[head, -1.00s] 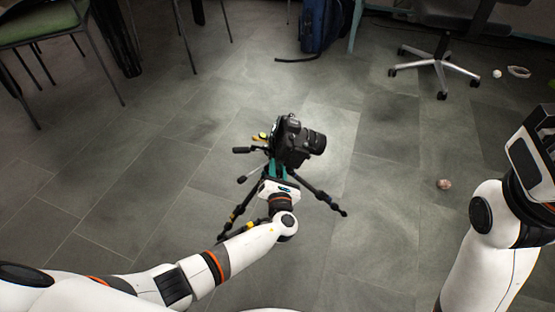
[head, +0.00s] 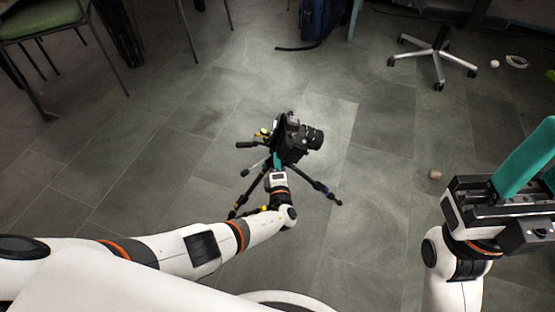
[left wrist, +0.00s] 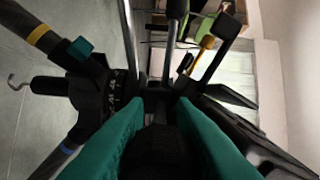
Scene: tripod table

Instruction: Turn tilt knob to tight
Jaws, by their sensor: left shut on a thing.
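A black camera (head: 293,138) sits on top of a dark tripod (head: 322,188) on the floor. My left gripper (head: 277,163) reaches the tripod head just below the camera, its teal fingers partly hidden by the wrist in the head view. In the left wrist view, the teal fingers (left wrist: 165,118) close around a dark ridged part, which looks like the tilt knob (left wrist: 170,142). Any tight marking on it cannot be read. My right gripper (head: 530,165) is raised at the right, far from the tripod; its finger gap is unclear.
An office chair (head: 437,52) stands at the back right and a green-seated chair (head: 45,22) at the back left. A blue bag (head: 322,18) is at the back. A small round object (head: 435,174) lies on the floor right of the tripod. Floor around the tripod is mostly clear.

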